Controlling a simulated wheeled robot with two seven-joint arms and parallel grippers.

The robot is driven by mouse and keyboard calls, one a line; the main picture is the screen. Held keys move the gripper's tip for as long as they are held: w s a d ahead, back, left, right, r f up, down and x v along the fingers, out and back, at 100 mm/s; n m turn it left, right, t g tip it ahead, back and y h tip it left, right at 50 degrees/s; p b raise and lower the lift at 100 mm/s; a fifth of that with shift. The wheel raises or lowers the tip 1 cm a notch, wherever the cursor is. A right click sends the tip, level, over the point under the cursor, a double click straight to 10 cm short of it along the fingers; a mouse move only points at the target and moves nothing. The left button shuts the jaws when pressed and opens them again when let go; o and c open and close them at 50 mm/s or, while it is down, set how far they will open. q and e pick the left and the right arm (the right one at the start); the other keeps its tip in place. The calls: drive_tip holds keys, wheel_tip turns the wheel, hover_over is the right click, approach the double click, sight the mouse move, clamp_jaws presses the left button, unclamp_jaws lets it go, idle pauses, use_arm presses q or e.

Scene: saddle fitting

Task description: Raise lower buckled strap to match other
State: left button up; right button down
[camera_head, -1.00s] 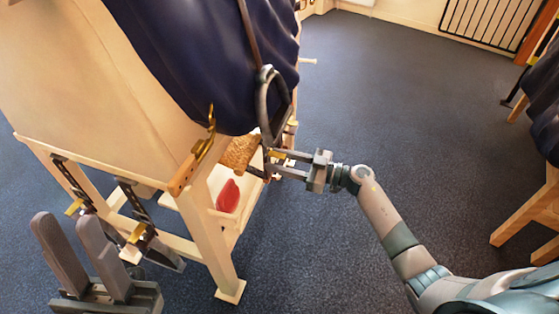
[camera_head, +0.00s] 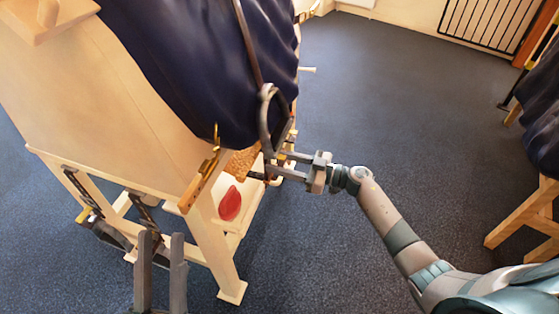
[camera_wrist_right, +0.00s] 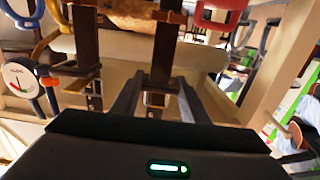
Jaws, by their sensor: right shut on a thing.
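My right gripper (camera_head: 283,166) is beside the stand's near end, below the grey stirrup (camera_head: 270,118). In the right wrist view its fingers (camera_wrist_right: 158,95) are closed in around a dark hanging strap (camera_wrist_right: 165,55) with a metal buckle (camera_wrist_right: 155,100). A second dark strap (camera_wrist_right: 87,45) hangs to its left, seemingly with its buckle lower edge near a dark bar. Which buckle is lower is hard to tell. My left gripper (camera_head: 161,245) points up at the lower left, its fingers apart and empty.
The pale wooden stand (camera_head: 110,100) carries a navy cover (camera_head: 200,60). A red item (camera_head: 229,204) lies on its shelf (camera_head: 238,220). A brown roll (camera_head: 240,162) sits near the right gripper. Open dark floor (camera_head: 400,110) lies to the right; another wooden stand (camera_head: 520,215) is at the far right.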

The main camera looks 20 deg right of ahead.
drive_tip(key=c, duration=1)
unclamp_jaws()
drive_tip(key=shift+c, duration=0.2)
use_arm(q)
drive_tip(key=shift+r, duration=0.1)
use_arm(e)
drive_tip(key=shift+d, duration=0.1)
use_arm(q)
drive_tip(key=f+g, duration=0.1)
drive_tip(key=f, duration=0.1)
drive_tip(key=w+d+f+g+p, duration=0.1)
drive_tip(key=f+g+y+p, duration=0.1)
drive_tip(key=f, duration=0.1)
drive_tip(key=shift+w+d+f+g, duration=0.2)
drive_tip(key=shift+w+f+g, duration=0.1)
use_arm(e)
drive_tip(key=v, duration=1.7)
drive_tip(key=shift+s, duration=0.15)
drive_tip(key=shift+r, duration=0.1)
